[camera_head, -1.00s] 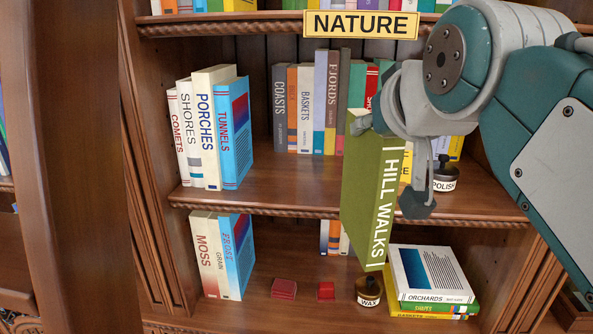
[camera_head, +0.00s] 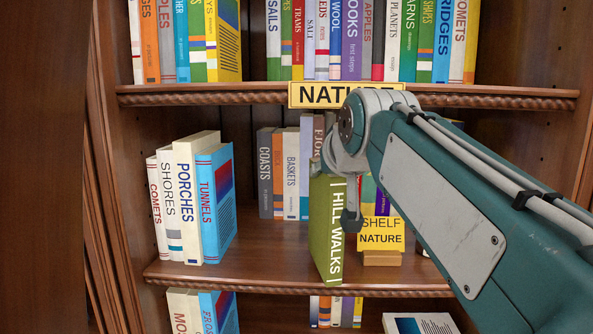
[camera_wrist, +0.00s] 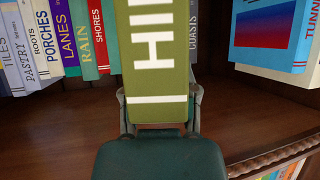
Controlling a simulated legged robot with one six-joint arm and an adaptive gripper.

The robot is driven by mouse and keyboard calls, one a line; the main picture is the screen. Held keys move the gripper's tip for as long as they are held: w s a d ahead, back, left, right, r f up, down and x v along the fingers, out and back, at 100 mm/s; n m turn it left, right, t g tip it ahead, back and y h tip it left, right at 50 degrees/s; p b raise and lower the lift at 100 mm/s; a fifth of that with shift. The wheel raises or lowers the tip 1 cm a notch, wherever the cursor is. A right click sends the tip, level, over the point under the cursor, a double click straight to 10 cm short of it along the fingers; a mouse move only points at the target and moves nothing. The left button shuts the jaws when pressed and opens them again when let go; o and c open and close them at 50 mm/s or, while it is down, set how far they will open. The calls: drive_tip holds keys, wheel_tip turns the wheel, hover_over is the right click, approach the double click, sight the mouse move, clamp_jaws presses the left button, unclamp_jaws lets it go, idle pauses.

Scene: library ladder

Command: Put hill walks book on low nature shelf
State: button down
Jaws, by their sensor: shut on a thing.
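The green Hill Walks book (camera_head: 321,235) is upright, its white-lettered spine facing me. My gripper (camera_head: 342,190) is shut on it near its upper part, with one finger showing on the right of the spine. The book's lower end overlaps the front edge of the middle shelf (camera_head: 270,262); I cannot tell whether it touches the boards. In the wrist view the book (camera_wrist: 158,55) sits between both fingers. A yellow card reading "SHELF NATURE" (camera_head: 381,235) stands on this shelf, just right of the book. The yellow NATURE sign (camera_head: 320,95) is on the shelf edge above.
Comets, Shores, Porches and Tunnels (camera_head: 216,205) stand at the left of the middle shelf. A back row with Coasts (camera_head: 265,175) and Baskets (camera_head: 291,175) stands behind. Bare board lies between Tunnels and the held book. Below, Frost (camera_head: 219,312) and a white-covered book (camera_head: 420,323) show.

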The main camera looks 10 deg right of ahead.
sight(317, 158)
drive_tip(key=shift+w, duration=3.2)
drive_tip(key=shift+f, duration=0.7)
drive_tip(key=shift+c, duration=1.8)
unclamp_jaws()
drive_tip(key=shift+f, duration=0.1)
drive_tip(key=v, duration=1.2)
drive_tip(key=shift+s, duration=0.15)
